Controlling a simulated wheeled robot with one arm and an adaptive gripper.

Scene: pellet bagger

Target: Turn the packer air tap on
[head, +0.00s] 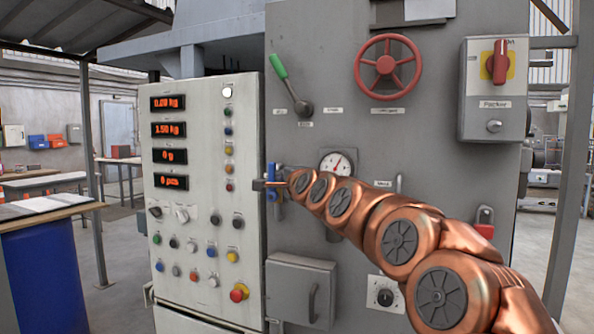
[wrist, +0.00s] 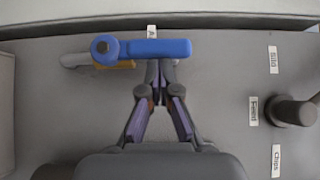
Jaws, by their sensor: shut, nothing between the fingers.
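The air tap has a blue lever handle (wrist: 155,48) with a round pivot at its left end, lying crosswise in the wrist view. A brass-coloured body (wrist: 125,65) and grey pipe (wrist: 74,61) show beneath it, roughly parallel to the handle. My gripper (wrist: 160,66) is shut and empty, its fingertips at the handle's near edge, right of the pivot. I cannot tell whether they touch it. In the head view the blue handle (head: 271,178) shows at the right edge of the control cabinet, with my gripper (head: 268,184) beside it.
The white control cabinet (head: 205,260) with displays and buttons stands left of the tap. A pressure gauge (head: 337,164) is behind my arm. A green-handled lever (head: 279,68), red handwheel (head: 388,67) and Packer switch box (head: 494,90) are above. A dark knob (wrist: 293,112) sticks out at right.

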